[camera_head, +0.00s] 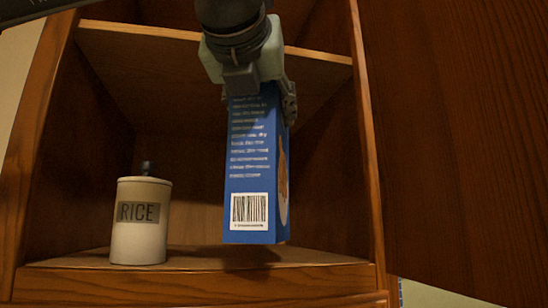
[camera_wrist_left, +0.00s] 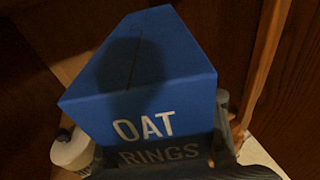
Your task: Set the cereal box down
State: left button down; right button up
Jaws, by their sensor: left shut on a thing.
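The cereal box (camera_head: 252,170) is tall, blue and upright, with a barcode low on the side facing me. In the head view it hangs inside the wooden cabinet, with a shadow on the shelf below it. My left gripper (camera_head: 262,95) is above and shut on the upper part of the box. In the left wrist view the box (camera_wrist_left: 150,75) shows its top and the words OAT RINGS, with a finger of my left gripper beside it. The cabinet shelf (camera_head: 200,258) lies under the box, and the box's lower edge appears slightly above it. My right gripper is not in view.
A white RICE canister (camera_head: 140,225) stands on the same shelf left of the box. An upper shelf (camera_head: 150,35) crosses behind my gripper. The cabinet's right wall (camera_head: 362,140) and an open wooden door (camera_head: 460,150) stand to the right. Shelf room shows right of the box.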

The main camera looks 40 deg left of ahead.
pick_arm(q)
jog(key=f+p+x, duration=0.1)
jog(key=p+x, duration=0.1)
jog(key=x, duration=0.8)
jog(key=shift+f, duration=0.35)
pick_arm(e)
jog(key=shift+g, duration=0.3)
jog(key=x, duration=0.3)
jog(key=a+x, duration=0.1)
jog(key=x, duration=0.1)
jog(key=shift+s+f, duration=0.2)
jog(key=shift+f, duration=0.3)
pick_arm(q)
jog(key=shift+f, duration=0.1)
jog(key=c, duration=1.1)
grip_release()
jog(key=shift+c, duration=0.2)
jog(key=shift+o, duration=2.8)
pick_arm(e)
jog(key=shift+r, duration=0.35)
